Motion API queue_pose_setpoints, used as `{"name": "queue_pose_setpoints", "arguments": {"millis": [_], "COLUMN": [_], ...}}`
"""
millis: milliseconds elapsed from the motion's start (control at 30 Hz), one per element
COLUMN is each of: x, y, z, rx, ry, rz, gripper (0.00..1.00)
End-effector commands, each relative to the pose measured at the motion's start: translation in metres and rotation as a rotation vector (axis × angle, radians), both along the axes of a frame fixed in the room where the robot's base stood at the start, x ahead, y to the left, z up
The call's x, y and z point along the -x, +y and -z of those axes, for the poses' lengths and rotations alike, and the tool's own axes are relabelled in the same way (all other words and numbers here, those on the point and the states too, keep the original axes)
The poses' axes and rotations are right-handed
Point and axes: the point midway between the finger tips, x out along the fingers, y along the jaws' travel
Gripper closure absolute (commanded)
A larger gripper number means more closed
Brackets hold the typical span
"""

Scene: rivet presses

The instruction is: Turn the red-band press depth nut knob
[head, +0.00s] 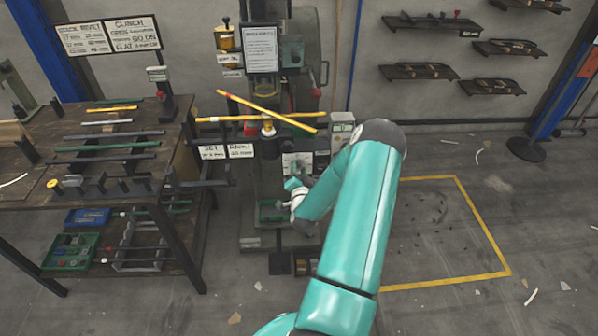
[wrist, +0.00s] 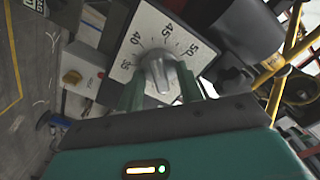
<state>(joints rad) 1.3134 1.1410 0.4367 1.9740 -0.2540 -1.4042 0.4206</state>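In the wrist view the dial plate (wrist: 143,28) carries marks from 35 to 50. A grey knob (wrist: 158,70) with a raised grip sits at its centre. My gripper (wrist: 160,88) has its two green fingers on either side of the knob, seemingly with gaps beside the raised grip. The fingers look open; their contact with the knob's lower part is unclear.
Yellow bars (head: 265,118) cross the press above the dial. A workbench (head: 90,188) with rods stands at left. Yellow-lined floor (head: 440,240) is open at right.

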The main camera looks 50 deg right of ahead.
Motion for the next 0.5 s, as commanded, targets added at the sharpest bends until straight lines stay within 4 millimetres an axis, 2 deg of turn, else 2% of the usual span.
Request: {"name": "queue_pose_setpoints", "arguments": {"millis": [100, 267, 300, 500], "x": [0.0003, 0.0005, 0.0004, 0.0003], "y": [0.0001, 0.0001, 0.0002, 0.0004], "z": [0.0, 0.0, 0.0001, 0.0], "rx": [0.0, 0.0, 0.0, 0.003], "ry": [0.0, 0.0, 0.0, 0.004], "rz": [0.0, 0.0, 0.0, 0.0], "gripper": [0.66, 0.97, 1.0, 1.0]}}
